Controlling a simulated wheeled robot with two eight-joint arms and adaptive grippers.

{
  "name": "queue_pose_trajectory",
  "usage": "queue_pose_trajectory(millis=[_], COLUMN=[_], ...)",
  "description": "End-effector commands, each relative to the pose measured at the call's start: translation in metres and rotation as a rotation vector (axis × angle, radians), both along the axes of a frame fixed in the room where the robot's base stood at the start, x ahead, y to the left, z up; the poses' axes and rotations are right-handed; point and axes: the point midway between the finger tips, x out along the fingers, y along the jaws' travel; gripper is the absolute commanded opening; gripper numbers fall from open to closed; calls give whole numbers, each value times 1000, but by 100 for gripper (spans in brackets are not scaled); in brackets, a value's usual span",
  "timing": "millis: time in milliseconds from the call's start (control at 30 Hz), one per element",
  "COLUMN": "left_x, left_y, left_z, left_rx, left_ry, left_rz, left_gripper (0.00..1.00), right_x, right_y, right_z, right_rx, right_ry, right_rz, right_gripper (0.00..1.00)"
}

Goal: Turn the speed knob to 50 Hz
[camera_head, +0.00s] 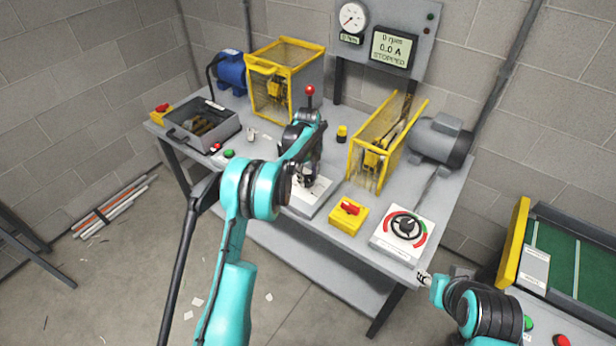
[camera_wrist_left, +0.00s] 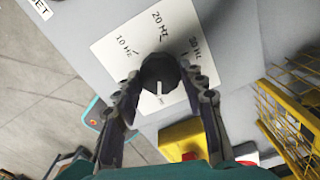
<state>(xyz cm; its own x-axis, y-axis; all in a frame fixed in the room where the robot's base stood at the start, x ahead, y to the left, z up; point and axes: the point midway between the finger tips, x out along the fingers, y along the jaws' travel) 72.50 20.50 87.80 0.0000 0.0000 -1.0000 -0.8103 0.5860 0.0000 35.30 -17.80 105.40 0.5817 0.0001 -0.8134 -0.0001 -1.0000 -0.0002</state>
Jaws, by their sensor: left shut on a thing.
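The black speed knob (camera_wrist_left: 158,76) sits on a white plate (camera_wrist_left: 110,45) in the left wrist view. The plate reads 10 Hz and 20 Hz; a third label at the right is partly hard to read. A white mark on the knob points towards the bottom of that picture, away from the 20 Hz label. My left gripper (camera_wrist_left: 162,90) is shut on the knob, one finger on each side. In the head view my left gripper (camera_head: 308,180) is over the white plate (camera_head: 318,197) and mostly covers the knob. My right gripper (camera_head: 424,279) is small beside the bench's right front corner.
A yellow box with a red switch (camera_head: 348,210) and a dial with a red and green ring (camera_head: 405,226) stand to the right. A yellow guard (camera_head: 362,165) is behind. A red-topped lever (camera_head: 310,91) stands upright behind my arm. The display (camera_head: 391,48) reads STOPPED.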

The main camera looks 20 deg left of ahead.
Motion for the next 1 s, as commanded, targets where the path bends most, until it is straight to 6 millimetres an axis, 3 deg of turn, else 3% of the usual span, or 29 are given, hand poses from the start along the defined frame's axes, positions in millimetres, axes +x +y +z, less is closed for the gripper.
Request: queue_pose_trajectory(millis=[200,233,300,667,767,1000], left_x=[0,0,0,0,0,0], left_y=[0,0,0,0,0,0], left_z=[0,0,0,3,14,65], left_rx=[1,1,0,0,0,0], left_ry=[1,1,0,0,0,0], left_rz=[-1,-1,-1,1,1,0], left_gripper=[12,43,62,62,62,62], right_x=[0,0,0,0,0,0], right_y=[0,0,0,0,0,0], right_z=[0,0,0,0,0,0], right_rx=[0,0,0,0,0,0], right_ry=[0,0,0,0,0,0], right_rz=[0,0,0,0,0,0], right_gripper=[40,40,40,40,40,40])
